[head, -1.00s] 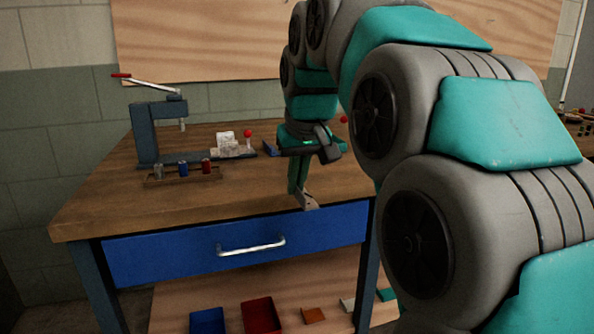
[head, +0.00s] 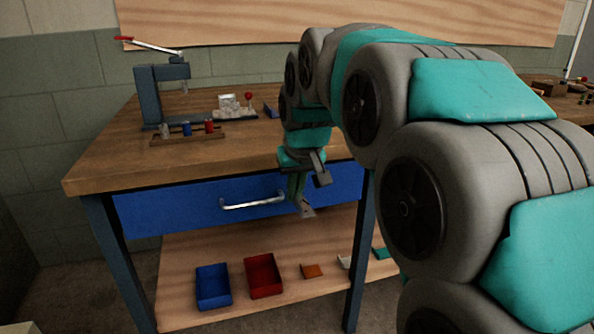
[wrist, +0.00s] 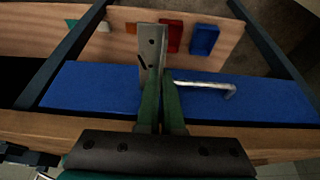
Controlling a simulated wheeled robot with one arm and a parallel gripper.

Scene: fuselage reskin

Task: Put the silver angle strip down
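The silver angle strip (wrist: 151,45) is held between the green fingertips of my gripper (wrist: 160,82) in the wrist view, with dark holes visible in it. In the head view the strip (head: 307,210) hangs from my gripper (head: 298,192), in front of the blue drawer (head: 140,213) and apart from the bench top. The fingers are close together on the strip's near end. My arm hides part of the bench's right side.
The lower shelf (head: 185,255) carries a blue bin (head: 213,285), a red bin (head: 264,276), an orange piece (head: 311,271) and a teal piece (head: 382,254). The drawer handle (head: 252,201) sticks out near my gripper. A press (head: 150,95) and a peg rack (head: 190,136) stand on the bench top.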

